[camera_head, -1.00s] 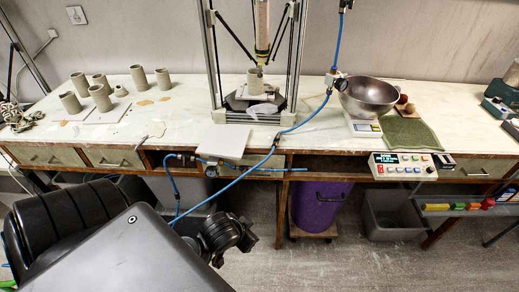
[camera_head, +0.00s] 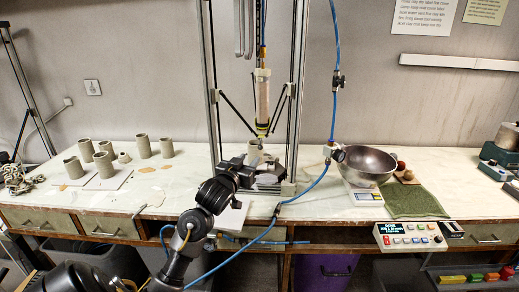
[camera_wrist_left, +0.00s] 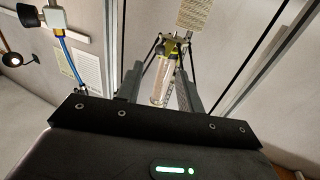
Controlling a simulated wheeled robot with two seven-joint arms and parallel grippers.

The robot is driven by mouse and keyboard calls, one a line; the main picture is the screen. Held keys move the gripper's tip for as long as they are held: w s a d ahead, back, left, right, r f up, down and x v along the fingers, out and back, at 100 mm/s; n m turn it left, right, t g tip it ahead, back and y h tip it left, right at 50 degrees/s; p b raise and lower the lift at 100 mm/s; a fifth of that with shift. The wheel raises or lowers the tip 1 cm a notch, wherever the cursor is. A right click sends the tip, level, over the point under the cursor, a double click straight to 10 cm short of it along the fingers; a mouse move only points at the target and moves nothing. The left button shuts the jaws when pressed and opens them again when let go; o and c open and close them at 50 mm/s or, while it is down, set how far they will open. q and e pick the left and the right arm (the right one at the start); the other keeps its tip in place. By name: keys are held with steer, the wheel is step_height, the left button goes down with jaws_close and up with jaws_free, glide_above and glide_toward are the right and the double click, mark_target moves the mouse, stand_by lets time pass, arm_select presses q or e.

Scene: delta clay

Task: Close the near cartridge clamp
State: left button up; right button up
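In the left wrist view the cartridge (camera_wrist_left: 162,82) and yellow fitting (camera_wrist_left: 182,37) show beyond my fingers. I cannot tell which part is the near clamp, or whether it is open. My left gripper (camera_head: 258,160) is at the printer's base, below the cartridge and in front of a clay cup (camera_head: 255,152). Its two fingers (camera_wrist_left: 159,88) stand apart in the wrist view, with nothing seen held. My right gripper is out of view.
Metal uprights (camera_head: 211,90) and black rods flank the cartridge. A blue hose (camera_head: 336,110) runs down at the right. A steel bowl (camera_head: 369,166) stands on a scale. Several clay cups (camera_head: 104,165) stand on the left. The bench front centre-left is mostly clear.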

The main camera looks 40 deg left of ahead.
mark_target(260, 148)
arm_select(q)
steer(key=p+x, duration=0.1)
steer(key=x, duration=0.7)
steer(key=shift+w+a+p, duration=0.15)
steer(key=shift+w+p, duration=0.15)
steer(key=shift+w+a+f, duration=0.1)
steer(key=shift+w+a, duration=0.05)
steer(key=shift+w, duration=0.55)
jaws_close()
